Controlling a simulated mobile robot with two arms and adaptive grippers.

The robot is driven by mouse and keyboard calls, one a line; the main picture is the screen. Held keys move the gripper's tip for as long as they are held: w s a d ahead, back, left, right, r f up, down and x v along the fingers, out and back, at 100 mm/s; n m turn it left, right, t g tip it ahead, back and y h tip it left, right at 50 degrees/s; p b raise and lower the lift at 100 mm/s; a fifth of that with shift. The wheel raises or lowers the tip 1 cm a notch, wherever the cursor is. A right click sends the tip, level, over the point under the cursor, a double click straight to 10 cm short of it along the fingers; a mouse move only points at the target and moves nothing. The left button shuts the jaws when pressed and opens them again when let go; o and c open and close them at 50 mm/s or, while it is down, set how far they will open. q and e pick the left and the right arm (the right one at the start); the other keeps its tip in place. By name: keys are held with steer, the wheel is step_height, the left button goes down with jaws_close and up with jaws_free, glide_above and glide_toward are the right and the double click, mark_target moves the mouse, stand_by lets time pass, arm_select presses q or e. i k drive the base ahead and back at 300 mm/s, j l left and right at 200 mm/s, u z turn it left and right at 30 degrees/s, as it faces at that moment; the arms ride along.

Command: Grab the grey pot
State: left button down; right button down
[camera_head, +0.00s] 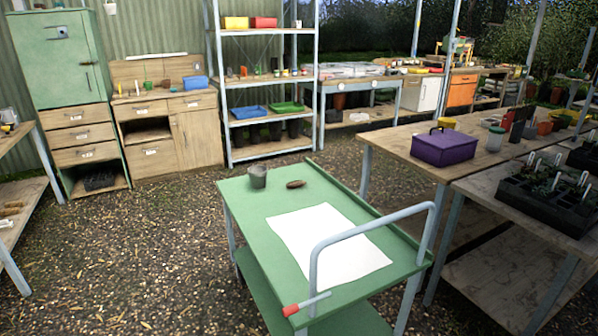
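A small grey pot (258,176) stands upright near the far left corner of the green cart top (243,219). A dark brown oval object (295,184) lies just to its right, apart from it. No gripper shows in the head view, so I cannot see where either gripper is relative to the pot.
A white sheet (328,243) lies flat on the cart. The cart's grey handle (372,220) rises at its near right side. A wooden table with a purple box (444,147) stands to the right. A black seedling tray (545,199) sits on the nearer table. Gravel floor (130,250) is open left of the cart.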

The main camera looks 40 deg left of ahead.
mark_target(258, 178)
steer(key=u, duration=1.55)
steer(key=i+j+u, duration=0.5)
steer(key=i+u, duration=0.2)
steer(key=i+j+u, duration=0.1)
steer(key=i+u, duration=0.25)
steer(key=i, duration=0.15)
steer(key=i+j+z, duration=0.1)
steer(key=i, duration=0.45)
steer(key=i+j+z, duration=0.1)
steer(key=i, duration=0.45)
steer(key=i+j+z, duration=0.15)
steer(key=i, duration=0.4)
steer(key=j, duration=0.1)
